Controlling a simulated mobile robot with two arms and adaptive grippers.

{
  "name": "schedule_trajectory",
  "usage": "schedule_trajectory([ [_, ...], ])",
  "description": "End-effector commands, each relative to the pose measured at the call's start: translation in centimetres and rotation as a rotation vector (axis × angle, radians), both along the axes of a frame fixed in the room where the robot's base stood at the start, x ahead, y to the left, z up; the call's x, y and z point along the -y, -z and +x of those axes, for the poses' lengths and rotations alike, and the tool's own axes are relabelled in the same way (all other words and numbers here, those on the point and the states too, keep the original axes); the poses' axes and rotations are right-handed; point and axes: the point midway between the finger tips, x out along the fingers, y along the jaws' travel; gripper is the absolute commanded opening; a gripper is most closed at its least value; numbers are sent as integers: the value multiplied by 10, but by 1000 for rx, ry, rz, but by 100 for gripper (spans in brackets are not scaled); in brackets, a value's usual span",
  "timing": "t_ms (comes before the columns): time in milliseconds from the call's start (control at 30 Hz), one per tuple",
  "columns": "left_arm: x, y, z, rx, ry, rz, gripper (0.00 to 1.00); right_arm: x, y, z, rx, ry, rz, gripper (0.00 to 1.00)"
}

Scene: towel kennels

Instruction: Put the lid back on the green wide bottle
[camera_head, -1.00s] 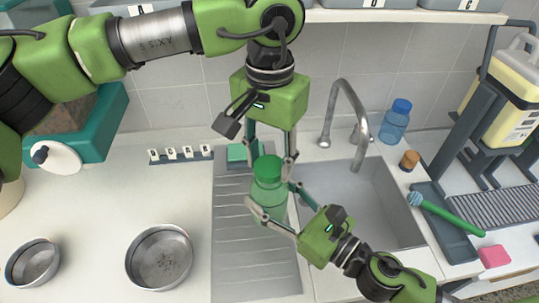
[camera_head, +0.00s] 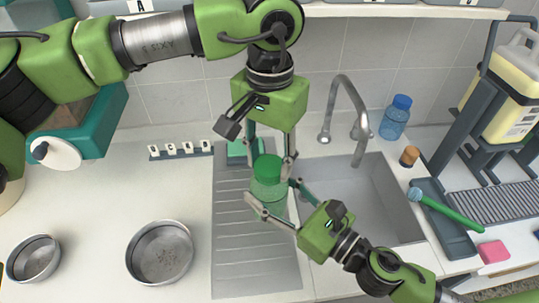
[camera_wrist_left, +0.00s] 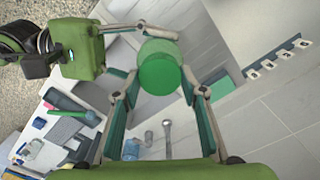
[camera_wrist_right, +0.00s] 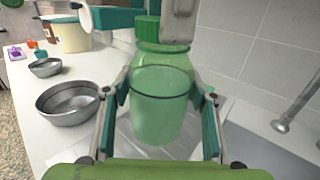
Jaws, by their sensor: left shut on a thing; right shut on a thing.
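The green wide bottle (camera_head: 268,207) is translucent and upright over the ribbed drainboard. My right gripper (camera_head: 270,203) is shut around its body from the front right. The bottle also fills the middle of the right wrist view (camera_wrist_right: 160,105). The solid green lid (camera_head: 267,168) is at the bottle's mouth, between the fingers of my left gripper (camera_head: 270,157), which points down from above and is shut on it. The left wrist view shows the round lid top (camera_wrist_left: 160,71). In the right wrist view, a left finger partly hides the lid (camera_wrist_right: 147,29); I cannot tell whether it is seated.
The sink (camera_head: 375,205) and faucet (camera_head: 348,110) are right of the bottle. Two metal bowls (camera_head: 160,270) are left on the counter. A green-handled brush (camera_head: 447,209) lies right.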

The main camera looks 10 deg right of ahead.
Motion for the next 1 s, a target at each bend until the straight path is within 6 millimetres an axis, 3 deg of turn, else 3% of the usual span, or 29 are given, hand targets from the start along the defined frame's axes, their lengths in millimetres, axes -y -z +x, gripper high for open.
schedule_trajectory([
  [433,0,0,0,-2,508,-2,32,0,0,0,0,0,0,0],
  [800,0,0,0,0,565,-1,32,0,0,0,-1,0,-1,0],
  [900,0,0,0,0,564,-1,55,0,0,0,-1,0,-1,0],
  [1000,0,0,0,0,563,-1,55,0,0,0,0,0,0,0],
])
